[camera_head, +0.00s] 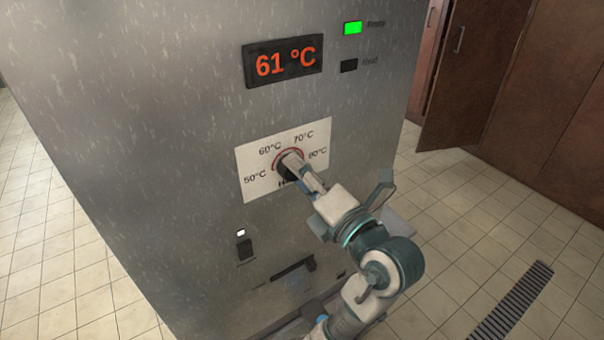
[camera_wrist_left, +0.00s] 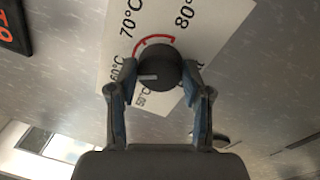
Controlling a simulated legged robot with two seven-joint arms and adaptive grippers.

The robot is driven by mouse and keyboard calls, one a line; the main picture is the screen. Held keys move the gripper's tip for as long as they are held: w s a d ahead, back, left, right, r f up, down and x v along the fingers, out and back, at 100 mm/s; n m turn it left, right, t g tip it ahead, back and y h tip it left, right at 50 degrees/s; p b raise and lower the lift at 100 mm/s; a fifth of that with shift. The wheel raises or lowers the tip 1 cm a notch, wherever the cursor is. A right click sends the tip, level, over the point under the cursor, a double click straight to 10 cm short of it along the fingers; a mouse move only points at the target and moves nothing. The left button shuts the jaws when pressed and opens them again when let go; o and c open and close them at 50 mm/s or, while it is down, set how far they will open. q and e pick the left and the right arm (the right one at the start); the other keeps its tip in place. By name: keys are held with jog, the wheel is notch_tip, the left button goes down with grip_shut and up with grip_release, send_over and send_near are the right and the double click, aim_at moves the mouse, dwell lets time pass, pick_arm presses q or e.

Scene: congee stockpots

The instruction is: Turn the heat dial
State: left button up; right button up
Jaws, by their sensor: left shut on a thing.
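The heat dial is a round dark knob (camera_head: 287,160) on a white scale plate (camera_head: 254,160) marked from 50°C to 80°C, on the front of a grey metal machine. In the left wrist view the dial (camera_wrist_left: 158,65) sits between my fingers, and its pale mark points left, near the 60°C label. A red arc runs along its upper edge. My left gripper (camera_head: 294,168) is shut on the dial; it also shows in the wrist view (camera_wrist_left: 155,80). In the head view my fingers hide part of the dial and the lower scale. My right gripper is not in view.
A display (camera_head: 284,61) above reads 61 °C. Beside it are a lit green indicator (camera_head: 353,28) and a dark "Heat" indicator (camera_head: 349,66). A small switch (camera_head: 244,250) with a white light sits lower left. Brown cabinets (camera_head: 540,100) and tiled floor lie to the right.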

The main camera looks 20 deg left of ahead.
pick_arm(q)
jog(key=o, duration=1.2)
jog(key=shift+w+f, duration=0.1)
jog(key=shift+f, duration=0.25)
jog(key=shift+r, duration=0.15)
jog(key=shift+v, duration=6.1)
jog(key=shift+w, duration=0.1)
